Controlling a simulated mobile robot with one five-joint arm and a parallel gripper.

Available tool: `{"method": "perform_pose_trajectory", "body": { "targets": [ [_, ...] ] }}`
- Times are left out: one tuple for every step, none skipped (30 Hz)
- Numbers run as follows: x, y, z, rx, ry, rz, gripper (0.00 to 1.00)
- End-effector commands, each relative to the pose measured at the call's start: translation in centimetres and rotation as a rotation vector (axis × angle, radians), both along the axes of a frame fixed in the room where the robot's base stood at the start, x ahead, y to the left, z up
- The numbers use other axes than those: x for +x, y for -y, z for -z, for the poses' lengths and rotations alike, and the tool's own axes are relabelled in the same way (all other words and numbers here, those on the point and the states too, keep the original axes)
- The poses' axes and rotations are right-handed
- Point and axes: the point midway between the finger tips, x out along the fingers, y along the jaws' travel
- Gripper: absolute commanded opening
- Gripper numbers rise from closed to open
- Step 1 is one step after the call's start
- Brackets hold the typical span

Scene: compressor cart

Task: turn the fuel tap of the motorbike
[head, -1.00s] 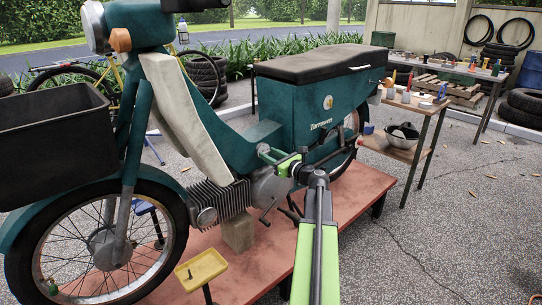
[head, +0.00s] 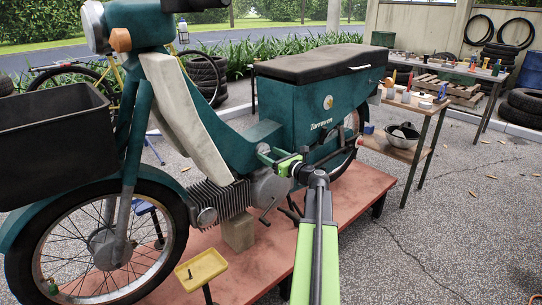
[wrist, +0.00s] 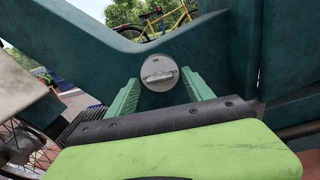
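The motorbike (head: 300,112) is dark teal and stands on a reddish platform. Its fuel tap (wrist: 159,74) shows in the wrist view as a round light-grey disc with a raised bar handle lying nearly level. Small dark lettering, seemingly "ON", is above the handle. My gripper (wrist: 160,77) is open, with one green finger at the lower left of the tap and one at its lower right. The handle is between the fingertips in the picture; I cannot tell whether they touch it. In the head view my gripper (head: 268,156) is against the bike's side and the tap cannot be made out.
The platform (head: 345,205) lies under the bike. A yellow tray (head: 201,267) on a stand is at the front. A side table (head: 423,104) with a bowl on its lower shelf is to the right. Open paved ground (head: 450,230) is at the right.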

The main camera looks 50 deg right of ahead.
Motion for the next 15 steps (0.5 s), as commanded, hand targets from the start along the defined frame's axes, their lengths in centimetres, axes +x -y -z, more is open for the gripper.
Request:
{"method": "perform_pose_trajectory", "body": {
  "targets": [
    [0.0, 0.0, 0.0, 0.0, 0.0, 0.0, 0.6],
    [0.0, 0.0, 0.0, 0.0, 0.0, 0.0, 0.6],
    [0.0, 0.0, 0.0, 0.0, 0.0, 0.0, 0.6],
    [0.0, 0.0, 0.0, 0.0, 0.0, 0.0, 0.6],
    [0.0, 0.0, 0.0, 0.0, 0.0, 0.0, 0.6],
    [0.0, 0.0, 0.0, 0.0, 0.0, 0.0, 0.6],
    [-0.2, 0.0, 0.0, 0.0, 0.0, 0.0, 0.6],
    [-0.4, 0.0, 0.0, -0.001, 0.0, 0.001, 0.6],
    [-0.8, -0.1, 0.0, -0.001, 0.0, 0.001, 0.6],
    [-1.2, -0.2, 0.0, -0.001, 0.0, 0.001, 0.6],
    [-1.8, -0.2, 0.0, -0.001, 0.0, 0.001, 0.6],
    [-2.7, -0.3, 0.0, -0.001, 0.0, 0.002, 0.6],
    [-3.4, -0.4, 0.0, -0.001, 0.0, 0.003, 0.6],
    [-4.2, -0.5, 0.0, -0.001, 0.0, 0.003, 0.6],
    [-5.4, -0.5, 0.0, 0.0, 0.0, 0.004, 0.6]
  ]
}}
